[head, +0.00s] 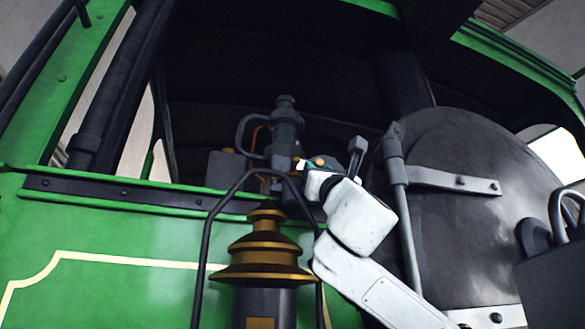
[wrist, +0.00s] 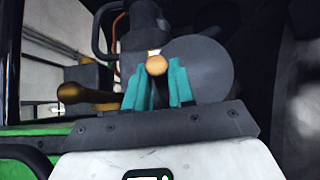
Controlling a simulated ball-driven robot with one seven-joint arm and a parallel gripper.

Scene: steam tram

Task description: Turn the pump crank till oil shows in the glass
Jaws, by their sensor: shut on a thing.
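My gripper (head: 308,166) is at the grey pump-like fitting (head: 285,130) inside the cab opening. In the wrist view its teal fingers (wrist: 160,88) stand either side of a small orange-brown knob (wrist: 156,65), shut on it. This looks like the crank's knob, though the crank arm behind the fingers is hidden. A large dark grey disc (wrist: 205,68) sits just behind the knob. An orange-brown knob also shows beside my gripper in the head view (head: 319,162). I cannot make out the sight glass or any oil in either view.
A brown rounded handle (wrist: 88,96) juts out left of my fingers. A brass-ringed cap (head: 262,250) and a thin black hoop rail (head: 205,245) stand in front. The round black boiler door (head: 470,220) is close on the right. The green cab side (head: 100,235) lies left.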

